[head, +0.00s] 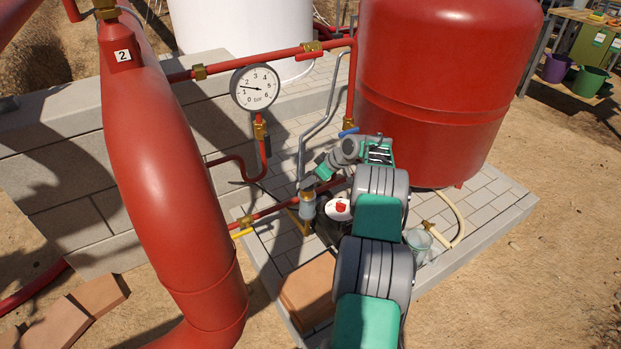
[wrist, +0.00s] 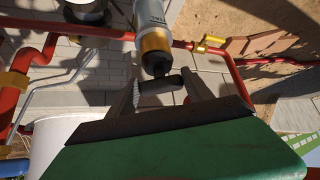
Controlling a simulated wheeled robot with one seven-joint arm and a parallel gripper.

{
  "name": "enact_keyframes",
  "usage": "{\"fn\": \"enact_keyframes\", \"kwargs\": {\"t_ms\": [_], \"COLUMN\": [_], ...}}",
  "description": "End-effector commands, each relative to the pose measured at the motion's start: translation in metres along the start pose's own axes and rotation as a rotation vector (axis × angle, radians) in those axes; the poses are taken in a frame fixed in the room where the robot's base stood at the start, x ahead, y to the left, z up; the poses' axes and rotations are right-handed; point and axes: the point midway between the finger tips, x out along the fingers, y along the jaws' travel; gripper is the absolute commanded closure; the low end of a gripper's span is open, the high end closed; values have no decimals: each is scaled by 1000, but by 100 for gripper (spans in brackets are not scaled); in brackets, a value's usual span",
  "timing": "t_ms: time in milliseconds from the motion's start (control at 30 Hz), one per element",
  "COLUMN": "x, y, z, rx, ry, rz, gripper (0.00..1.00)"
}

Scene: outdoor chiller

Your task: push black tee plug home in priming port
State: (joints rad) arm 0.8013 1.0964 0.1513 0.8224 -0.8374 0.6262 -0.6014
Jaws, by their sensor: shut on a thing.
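The black tee plug (wrist: 160,85) shows in the wrist view, its crossbar between the fingers of my gripper (wrist: 160,89). My gripper is shut on this crossbar. The plug's dark stem end meets the brass collar of the priming port (wrist: 155,42) on a grey cylinder (wrist: 150,12); how deep it sits I cannot tell. In the head view my gripper (head: 309,183) is just above the brass-topped grey cylinder (head: 307,207), and the plug is hidden there.
A large red pipe (head: 165,150) stands at left and a red tank (head: 430,90) at back right. A pressure gauge (head: 255,87) is behind. A red-and-white cap (head: 339,208) is beside the cylinder. A clear jar (head: 419,242) stands right of my arm.

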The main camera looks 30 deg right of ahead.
Motion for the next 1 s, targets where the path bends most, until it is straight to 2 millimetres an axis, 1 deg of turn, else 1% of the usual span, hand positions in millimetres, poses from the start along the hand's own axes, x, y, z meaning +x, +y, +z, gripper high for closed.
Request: {"fn": "enact_keyframes", "kwargs": {"t_ms": [133, 267, 300, 567, 600, 767, 933, 1000], "x": [5, 3, 3, 3, 3, 3, 4, 4], "y": [0, 0, 0, 0, 0, 0, 0, 0], "z": [4, 3, 3, 3, 3, 3, 3, 3], "rx": [0, 0, 0, 0, 0, 0, 0, 0], "ry": [0, 0, 0, 0, 0, 0, 0, 0], "rz": [0, 0, 0, 0, 0, 0, 0, 0], "gripper": [100, 100, 39, 17, 16, 16, 2, 0]}}
